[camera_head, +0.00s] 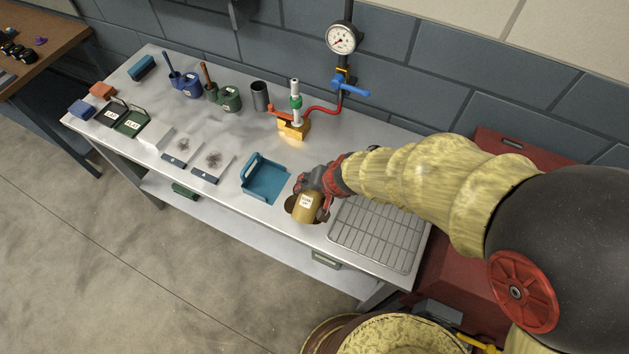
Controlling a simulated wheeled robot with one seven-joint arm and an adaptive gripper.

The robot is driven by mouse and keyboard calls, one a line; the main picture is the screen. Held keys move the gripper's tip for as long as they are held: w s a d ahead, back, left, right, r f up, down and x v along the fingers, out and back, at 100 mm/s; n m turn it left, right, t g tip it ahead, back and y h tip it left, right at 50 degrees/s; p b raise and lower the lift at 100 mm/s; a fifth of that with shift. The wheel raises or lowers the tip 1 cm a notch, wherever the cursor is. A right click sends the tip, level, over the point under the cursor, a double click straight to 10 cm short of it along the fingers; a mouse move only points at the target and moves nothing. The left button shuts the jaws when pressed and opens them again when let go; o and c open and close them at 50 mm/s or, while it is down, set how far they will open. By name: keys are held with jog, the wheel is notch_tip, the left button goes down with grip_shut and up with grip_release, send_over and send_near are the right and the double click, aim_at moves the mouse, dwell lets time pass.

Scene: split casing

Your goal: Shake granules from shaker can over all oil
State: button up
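The gripper's grey and red fingers close around the can. The can looks tilted, but which way its top points is not clear. No granules can be made out on the patch.
A blue dustpan-like tray (260,186) lies left of the can, and a metal grating (372,236) lies right. Two pale plates with dark specks (213,160) lie further left.

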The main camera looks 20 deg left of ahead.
jog(key=shift+s+f+g+p, duration=0.1)
jog(key=shift+f+g+p, duration=0.5)
jog(key=shift+g, duration=0.3)
jog(key=shift+s+f+m+g+p, duration=0.1)
jog(key=shift+f+m+g+p, duration=0.3)
jog(key=shift+f+g, duration=0.6)
jog(key=f+g, duration=0.2)
jog(key=g, duration=0.1)
jog(key=shift+m+y, duration=0.4)
jog(key=shift+s+f+m+g, duration=0.1)
jog(key=shift+f+m+g, duration=0.1)
jog(key=shift+f+g, duration=0.35)
jog(key=shift+s+f+m+g, duration=0.1)
jog(key=shift+f+m+g, duration=0.1)
jog(key=shift+g, duration=0.55)
jog(key=shift+s, duration=0.6)
jog(key=shift+w+b, duration=0.5)
jog(key=shift+w, duration=0.15)
